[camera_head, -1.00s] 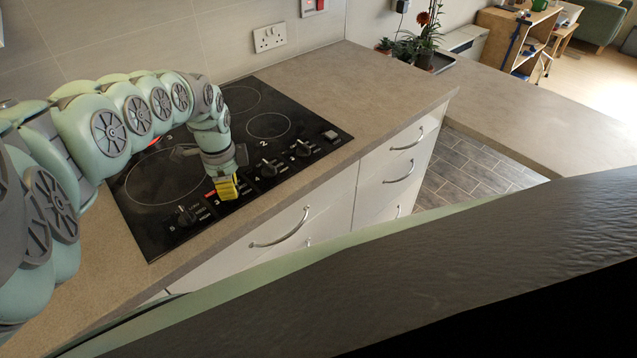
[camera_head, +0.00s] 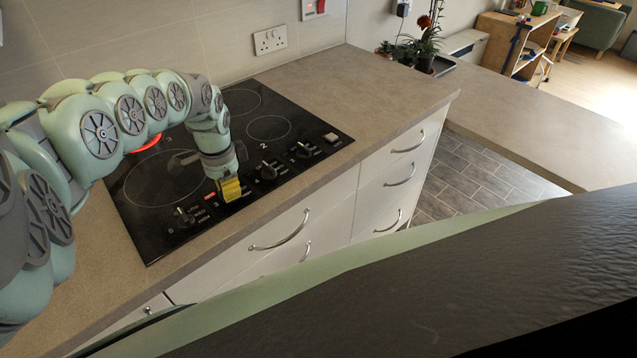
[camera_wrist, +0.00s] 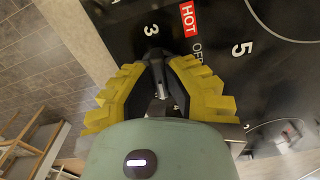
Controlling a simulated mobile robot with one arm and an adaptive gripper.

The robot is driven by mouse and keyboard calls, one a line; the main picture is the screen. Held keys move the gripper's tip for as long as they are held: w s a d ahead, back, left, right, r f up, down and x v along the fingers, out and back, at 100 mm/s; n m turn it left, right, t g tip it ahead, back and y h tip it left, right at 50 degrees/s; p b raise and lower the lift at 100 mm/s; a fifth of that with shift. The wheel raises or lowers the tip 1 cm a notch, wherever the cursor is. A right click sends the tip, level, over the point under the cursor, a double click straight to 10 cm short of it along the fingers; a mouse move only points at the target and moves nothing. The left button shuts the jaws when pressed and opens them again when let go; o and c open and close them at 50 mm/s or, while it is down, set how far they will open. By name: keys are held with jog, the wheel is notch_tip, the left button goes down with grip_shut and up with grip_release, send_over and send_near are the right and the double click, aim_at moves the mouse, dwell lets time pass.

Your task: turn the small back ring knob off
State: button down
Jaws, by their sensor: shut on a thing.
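My gripper (camera_head: 230,188) is over the front row of controls on the black hob (camera_head: 165,225), with yellow finger pads. The wrist view shows the gripper (camera_wrist: 156,70) pointing down, with its pads shut around a dark knob (camera_wrist: 156,72). The knob stands next to a printed 3, a red HOT mark and the word OFF. In the head view my gripper hides this knob. A ring at the back left of the hob glows red (camera_head: 148,144); my arm hides part of it.
A knob (camera_head: 183,216) stands left of my gripper; two more knobs (camera_head: 268,170) (camera_head: 303,149) stand to its right. The worktop (camera_head: 375,90) right of the hob is clear. Closed white drawers (camera_head: 330,215) with handles are below.

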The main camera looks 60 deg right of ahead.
jog(key=n, duration=0.4)
jog(key=shift+w+f+n, duration=0.1)
jog(key=shift+n, duration=0.2)
jog(key=n, duration=1)
jog(key=shift+n, duration=0.4)
jog(key=shift+n+p, duration=0.6)
jog(key=shift+n, duration=1.4)
jog(key=c, duration=1)
grip_release()
